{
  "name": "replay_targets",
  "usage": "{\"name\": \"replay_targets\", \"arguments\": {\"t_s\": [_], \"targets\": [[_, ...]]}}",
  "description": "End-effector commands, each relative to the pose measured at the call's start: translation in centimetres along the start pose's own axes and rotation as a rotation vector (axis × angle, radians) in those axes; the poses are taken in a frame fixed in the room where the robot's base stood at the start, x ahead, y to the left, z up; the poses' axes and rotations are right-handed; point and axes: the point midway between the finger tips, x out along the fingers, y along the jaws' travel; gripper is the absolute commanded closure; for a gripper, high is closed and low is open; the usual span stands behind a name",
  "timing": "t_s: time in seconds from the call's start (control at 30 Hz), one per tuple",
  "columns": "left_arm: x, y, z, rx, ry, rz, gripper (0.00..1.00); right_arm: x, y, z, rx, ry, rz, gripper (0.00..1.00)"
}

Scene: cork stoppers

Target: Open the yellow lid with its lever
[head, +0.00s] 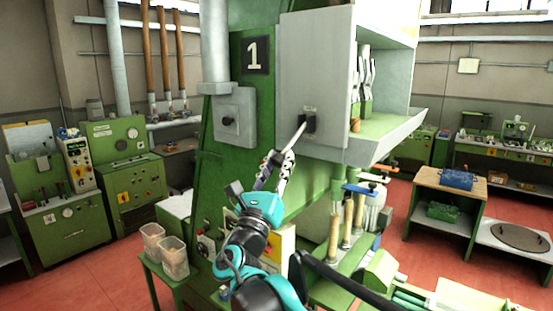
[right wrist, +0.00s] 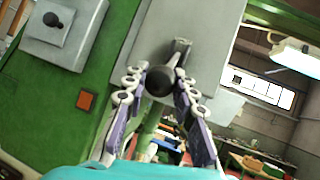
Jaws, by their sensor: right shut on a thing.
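A lever (head: 300,130) with a pale rod sticks out from a dark slot on the grey cabinet (head: 318,70) of the green machine. My right gripper (head: 281,157) is at the lever's outer end. In the right wrist view, its fingers (right wrist: 160,74) close around the lever's dark ball knob (right wrist: 160,82), one finger on each side. The rod runs behind the knob to the grey panel. A yellow strip shows at the cabinet's top right, cut off by the frame; I cannot tell whether it is the lid. My left gripper is not in view.
A grey box with a black knob (head: 233,118) is on the green column, left of the lever. A grey tray (head: 385,140) juts out to the right. Wooden-handled tools (head: 334,235) stand below. Clear tubs (head: 165,250) sit at lower left.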

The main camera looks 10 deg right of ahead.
Motion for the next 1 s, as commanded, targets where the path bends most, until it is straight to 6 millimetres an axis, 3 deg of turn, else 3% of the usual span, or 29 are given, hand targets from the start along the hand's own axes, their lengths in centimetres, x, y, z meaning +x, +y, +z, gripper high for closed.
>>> {"name": "replay_targets", "arguments": {"t_s": [0.63,0.67,0.7,1.0], "targets": [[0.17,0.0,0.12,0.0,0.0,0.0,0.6,0.02,0.07,-0.72,0.001,0.003,0.002,1.0],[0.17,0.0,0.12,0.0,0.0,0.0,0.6,0.02,0.07,-0.71,0.001,0.003,0.002,0.67],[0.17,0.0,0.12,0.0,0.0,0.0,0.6,0.02,0.07,-0.7,0.001,0.002,0.002,0.56],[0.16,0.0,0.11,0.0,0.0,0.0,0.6,0.01,0.04,-0.63,0.0,0.001,0.001,0.53]]}}
